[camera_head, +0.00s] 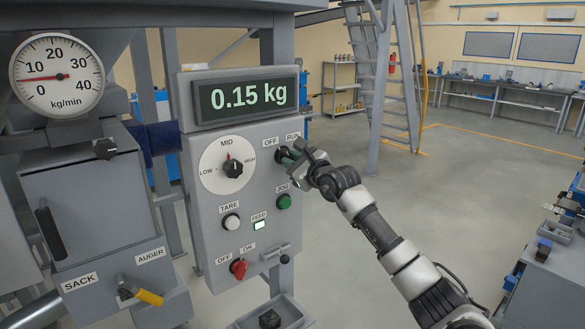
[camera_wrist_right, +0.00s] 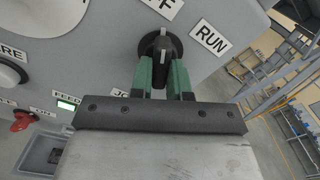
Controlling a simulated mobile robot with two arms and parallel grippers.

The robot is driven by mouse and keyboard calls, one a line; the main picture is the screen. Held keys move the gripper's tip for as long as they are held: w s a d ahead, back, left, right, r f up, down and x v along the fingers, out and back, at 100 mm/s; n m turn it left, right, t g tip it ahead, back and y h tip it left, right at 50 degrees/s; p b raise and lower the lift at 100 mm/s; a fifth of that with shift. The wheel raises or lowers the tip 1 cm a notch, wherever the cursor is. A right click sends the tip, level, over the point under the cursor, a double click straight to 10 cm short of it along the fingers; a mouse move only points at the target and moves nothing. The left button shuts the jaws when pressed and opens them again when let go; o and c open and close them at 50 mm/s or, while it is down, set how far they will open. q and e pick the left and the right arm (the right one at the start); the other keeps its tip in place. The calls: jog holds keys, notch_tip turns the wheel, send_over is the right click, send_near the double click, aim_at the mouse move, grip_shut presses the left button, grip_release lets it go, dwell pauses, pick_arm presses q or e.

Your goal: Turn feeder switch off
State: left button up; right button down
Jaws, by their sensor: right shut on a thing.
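The black OFF/RUN switch (camera_wrist_right: 160,48) sits on the grey control panel (camera_head: 205,265), below the OFF label (camera_head: 270,143) and RUN label (camera_wrist_right: 210,39). Its white pointer mark points up in the wrist view, toward the OFF label side. My right gripper (camera_head: 291,153) is shut on this switch, with a green finger on either side of the knob. In the head view the gripper mostly hides the switch. The FEED lamp (camera_head: 259,224) is lit. A red OFF/ON knob (camera_head: 239,268) is low on the panel. My left gripper is not in view.
The display (camera_head: 245,96) reads 0.15 kg. The kg/min dial (camera_head: 57,73) has its needle low on the scale. A green JOG button (camera_head: 283,202) is just below my right gripper. Open floor lies to the right, with a ladder (camera_head: 383,75) behind.

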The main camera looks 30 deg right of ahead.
jog(key=shift+n, duration=0.3)
jog(key=c, duration=1.1)
grip_release()
jog(key=shift+s, duration=0.1)
jog(key=s+b, duration=0.1)
jog(key=s, duration=0.2)
jog(key=s+b, duration=0.2)
jog(key=s, duration=0.2)
jog(key=s+b, duration=0.1)
jog(key=s, duration=0.2)
jog(key=shift+s+d+b, duration=0.3)
jog(key=shift+d+b, duration=0.05)
jog(key=shift+d, duration=0.05)
